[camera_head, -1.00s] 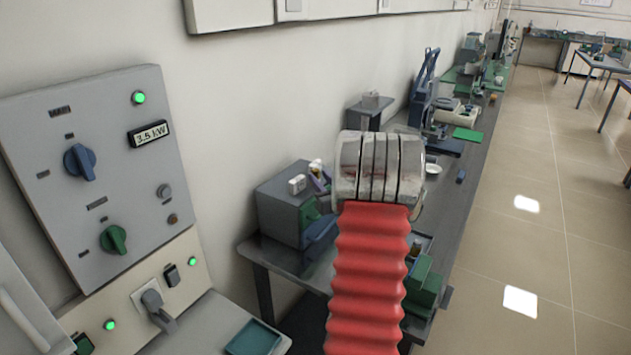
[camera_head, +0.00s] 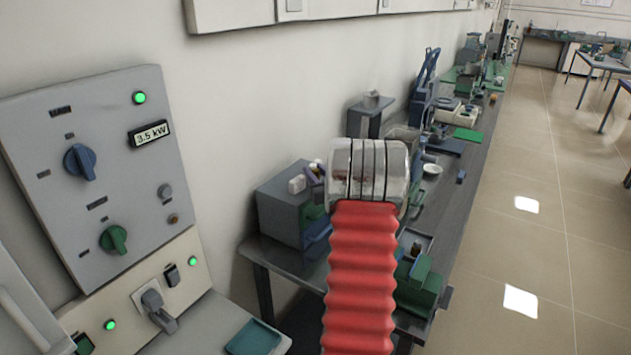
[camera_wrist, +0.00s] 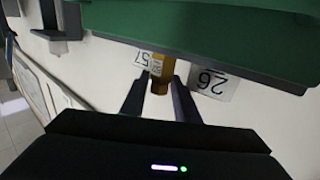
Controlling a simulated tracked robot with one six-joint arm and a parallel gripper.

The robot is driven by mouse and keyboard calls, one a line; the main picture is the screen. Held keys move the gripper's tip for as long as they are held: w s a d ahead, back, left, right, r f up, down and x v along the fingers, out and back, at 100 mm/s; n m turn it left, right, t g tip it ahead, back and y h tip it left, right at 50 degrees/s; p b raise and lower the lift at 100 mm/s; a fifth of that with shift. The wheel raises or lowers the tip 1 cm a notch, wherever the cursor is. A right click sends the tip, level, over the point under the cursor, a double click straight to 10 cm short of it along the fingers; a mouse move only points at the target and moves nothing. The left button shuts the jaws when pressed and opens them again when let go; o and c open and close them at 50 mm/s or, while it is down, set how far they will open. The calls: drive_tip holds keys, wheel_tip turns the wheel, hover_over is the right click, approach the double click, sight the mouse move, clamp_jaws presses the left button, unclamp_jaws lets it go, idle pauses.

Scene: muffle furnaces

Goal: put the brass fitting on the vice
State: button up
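In the wrist view a brass-coloured piece (camera_wrist: 158,86), taken to be the brass fitting, shows between the tips of my gripper (camera_wrist: 161,84). One dark finger lies on each side of it; whether they press on it I cannot tell. Its far end is partly hidden by a green body with a dark edge. In the head view my red-sleeved arm hides the gripper. A green vice-like block (camera_head: 420,285) stands at the near end of the long bench, right of my arm, with a small brownish piece (camera_head: 415,248) beside it.
A grey box (camera_head: 285,208) stands left of my arm on the bench (camera_head: 455,215). A control panel (camera_head: 95,170) is at the left. The floor at the right is clear.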

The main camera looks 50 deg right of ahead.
idle(0.3)
clamp_jaws()
drive_tip(key=shift+r, duration=0.15)
idle(0.3)
wheel_tip(320, 180, up, 10)
drive_tip(key=shift+f, duration=0.1)
idle(0.4)
idle(0.4)
